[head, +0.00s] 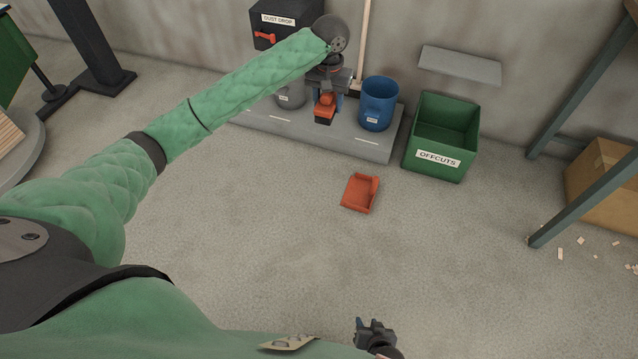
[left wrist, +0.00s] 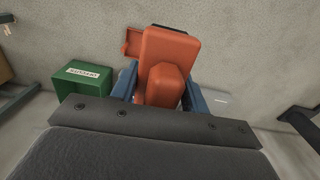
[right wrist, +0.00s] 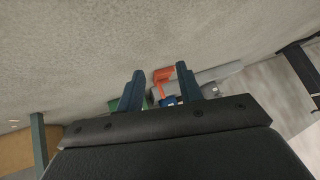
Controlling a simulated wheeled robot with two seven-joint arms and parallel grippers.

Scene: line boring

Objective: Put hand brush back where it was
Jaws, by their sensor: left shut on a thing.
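The orange hand brush (head: 325,106) is in my left gripper (head: 327,96), over the grey plinth at the back wall in the head view. In the left wrist view the brush (left wrist: 170,58) fills the space between the blue fingers (left wrist: 162,92). Its bristles are hidden, and I cannot tell whether it touches the plinth. The orange dustpan (head: 360,193) lies on the floor in front of the plinth. It shows partly behind the brush in the left wrist view (left wrist: 132,42). My right gripper (head: 373,334) is low at the front; its fingers (right wrist: 160,84) are apart and empty.
The plinth (head: 365,148) carries a grey bin (head: 290,97) and a blue bin (head: 378,104), either side of my left gripper. A black dust drop box (head: 286,22) is behind. A green offcuts bin (head: 440,137) stands right. The floor centre is otherwise clear.

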